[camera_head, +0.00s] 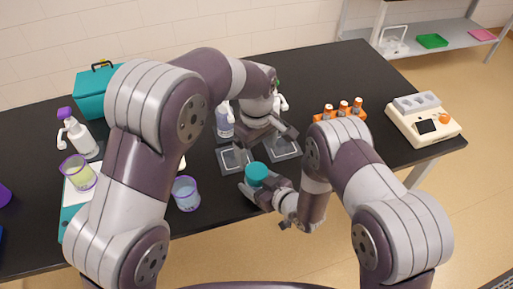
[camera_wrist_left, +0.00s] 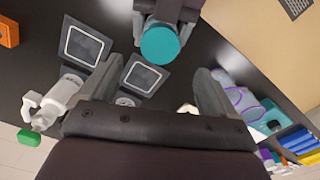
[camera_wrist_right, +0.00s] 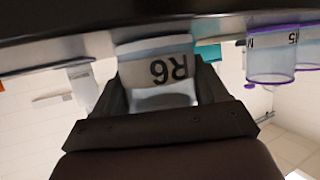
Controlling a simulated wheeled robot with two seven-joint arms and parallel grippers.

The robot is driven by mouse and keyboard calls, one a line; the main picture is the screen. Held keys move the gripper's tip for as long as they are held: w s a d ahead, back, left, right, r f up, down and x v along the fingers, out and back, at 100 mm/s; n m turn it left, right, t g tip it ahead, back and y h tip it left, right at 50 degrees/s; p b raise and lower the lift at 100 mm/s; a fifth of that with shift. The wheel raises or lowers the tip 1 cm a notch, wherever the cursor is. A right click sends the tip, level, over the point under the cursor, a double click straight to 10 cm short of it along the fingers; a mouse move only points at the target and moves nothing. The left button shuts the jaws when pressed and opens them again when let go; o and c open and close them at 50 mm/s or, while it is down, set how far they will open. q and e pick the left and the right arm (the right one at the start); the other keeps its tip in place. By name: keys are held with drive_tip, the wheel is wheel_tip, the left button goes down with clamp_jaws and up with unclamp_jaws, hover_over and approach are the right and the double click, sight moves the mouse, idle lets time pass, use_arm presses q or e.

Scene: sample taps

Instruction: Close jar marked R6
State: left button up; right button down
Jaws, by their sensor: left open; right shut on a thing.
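The jar marked R6 (camera_wrist_right: 155,75) is in my right gripper (camera_wrist_right: 155,95); its label shows upside down in the right wrist view. A round teal lid (camera_head: 257,172) tops it in the head view and also shows in the left wrist view (camera_wrist_left: 160,45). I cannot tell whether the lid is tight. The jar is near the table's front edge; its body is mostly hidden from the head and left wrist views. My left gripper (camera_head: 265,140) is open and empty, above and behind the jar. The lid is ahead of its fingers, apart from them.
Two grey square plates (camera_head: 235,160) (camera_head: 283,148) lie behind the jar. Purple-rimmed jars (camera_head: 187,194) (camera_head: 79,173), a spray bottle (camera_head: 78,135) and a teal box (camera_head: 92,95) stand left. An orange rack (camera_head: 340,112) and a cream device (camera_head: 423,120) are right.

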sight(256, 170)
use_arm(q)
drive_tip(key=shift+f, duration=0.1)
wheel_tip(256, 170, down, 8)
drive_tip(key=shift+r, duration=0.1)
idle(0.4)
drive_tip(key=c, duration=1.1)
drive_tip(key=m, duration=0.6)
drive_tip(key=shift+m, duration=0.3)
drive_tip(key=o, duration=1.1)
